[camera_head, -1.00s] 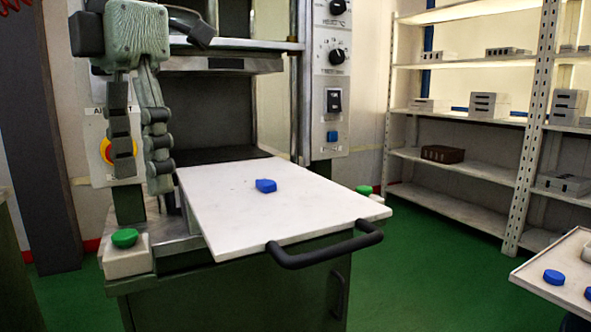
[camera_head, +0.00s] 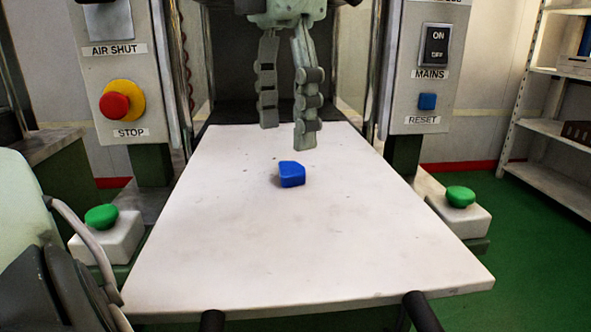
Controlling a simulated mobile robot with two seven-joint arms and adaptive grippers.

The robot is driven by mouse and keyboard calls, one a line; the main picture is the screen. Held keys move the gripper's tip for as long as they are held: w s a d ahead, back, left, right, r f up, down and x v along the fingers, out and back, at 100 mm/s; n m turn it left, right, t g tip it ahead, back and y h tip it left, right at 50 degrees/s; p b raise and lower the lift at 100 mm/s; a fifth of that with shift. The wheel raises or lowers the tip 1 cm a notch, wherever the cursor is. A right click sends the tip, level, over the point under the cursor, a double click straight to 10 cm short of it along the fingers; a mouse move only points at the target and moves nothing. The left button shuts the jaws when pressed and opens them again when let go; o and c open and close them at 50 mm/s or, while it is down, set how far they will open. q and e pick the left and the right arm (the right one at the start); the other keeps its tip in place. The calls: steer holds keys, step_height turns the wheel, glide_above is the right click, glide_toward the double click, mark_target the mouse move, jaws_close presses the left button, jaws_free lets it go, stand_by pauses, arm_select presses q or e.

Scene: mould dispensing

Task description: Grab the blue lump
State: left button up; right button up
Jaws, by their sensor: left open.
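I cannot tell the exact height of the gap. My right gripper does not show.
Green push buttons stand on white boxes at the left (camera_head: 102,217) and right (camera_head: 460,197) of the board. Panels with a red stop knob (camera_head: 115,105) and a mains switch (camera_head: 435,45) flank it. A black handle (camera_head: 421,312) is at the front edge. The board around the lump is clear.

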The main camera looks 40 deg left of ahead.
mark_target(288, 167)
arm_select(q)
steer(key=f, duration=0.4)
steer(key=shift+d+f, duration=0.2)
steer(key=shift+f, duration=0.1)
steer(key=c, duration=0.9)
